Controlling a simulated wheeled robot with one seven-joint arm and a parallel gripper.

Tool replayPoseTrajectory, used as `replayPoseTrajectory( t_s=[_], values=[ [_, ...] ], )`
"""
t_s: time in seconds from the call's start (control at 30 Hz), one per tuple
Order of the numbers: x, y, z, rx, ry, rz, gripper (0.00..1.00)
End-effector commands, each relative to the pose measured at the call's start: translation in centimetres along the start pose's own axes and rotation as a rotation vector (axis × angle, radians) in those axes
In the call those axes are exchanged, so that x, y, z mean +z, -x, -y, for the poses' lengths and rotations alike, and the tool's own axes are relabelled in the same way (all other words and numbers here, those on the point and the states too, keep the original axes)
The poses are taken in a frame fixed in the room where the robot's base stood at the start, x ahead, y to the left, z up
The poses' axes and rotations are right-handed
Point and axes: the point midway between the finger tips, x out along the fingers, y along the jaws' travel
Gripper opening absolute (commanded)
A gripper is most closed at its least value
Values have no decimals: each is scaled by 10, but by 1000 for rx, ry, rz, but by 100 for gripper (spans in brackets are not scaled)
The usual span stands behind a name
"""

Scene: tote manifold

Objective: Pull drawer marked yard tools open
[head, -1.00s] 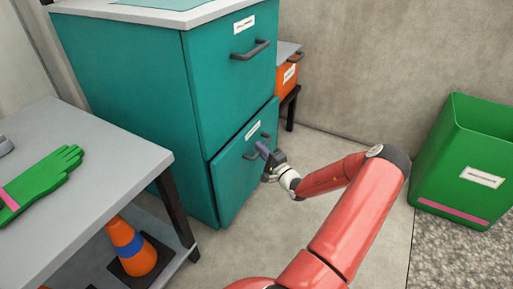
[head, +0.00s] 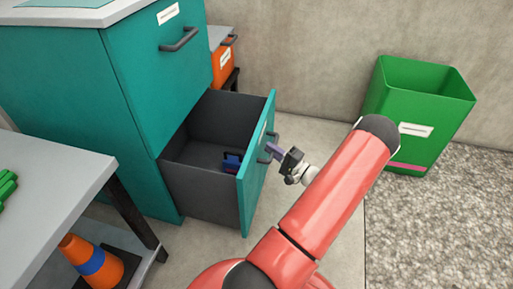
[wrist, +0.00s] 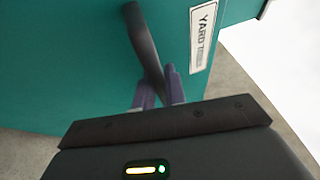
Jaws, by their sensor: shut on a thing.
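The lower drawer (head: 257,183) of the teal cabinet (head: 60,95) stands well open, its dark inside showing. A blue and purple object (head: 231,163) lies in it. In the wrist view a label (wrist: 203,35) on the drawer front reads "YARD" and a second, blurred word. The dark drawer handle (wrist: 144,45) runs between my gripper's purple fingers (wrist: 160,90). In the head view my gripper (head: 274,151) is shut on this handle, at the outer face of the drawer front.
The upper drawer (head: 165,55) is shut. A grey table (head: 60,190) with an orange cone (head: 90,262) under it stands at the left. An orange box (head: 222,65) is behind the cabinet. Bare floor lies around the drawer front.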

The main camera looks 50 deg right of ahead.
Motion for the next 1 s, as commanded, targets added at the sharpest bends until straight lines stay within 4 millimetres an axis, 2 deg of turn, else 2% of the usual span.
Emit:
replayPoseTrajectory(
  t_s=[0.1,0.23,0.7,0.73,0.87,1.0],
  values=[
    [-5,13,2,1,0,1,0],
    [-8,21,4,2,0,1,0],
    [-10,24,5,1,-1,3,0],
    [-9,24,5,1,-1,3,16],
    [-10,24,5,1,0,2,33],
    [-10,24,5,1,0,1,34]
  ],
)
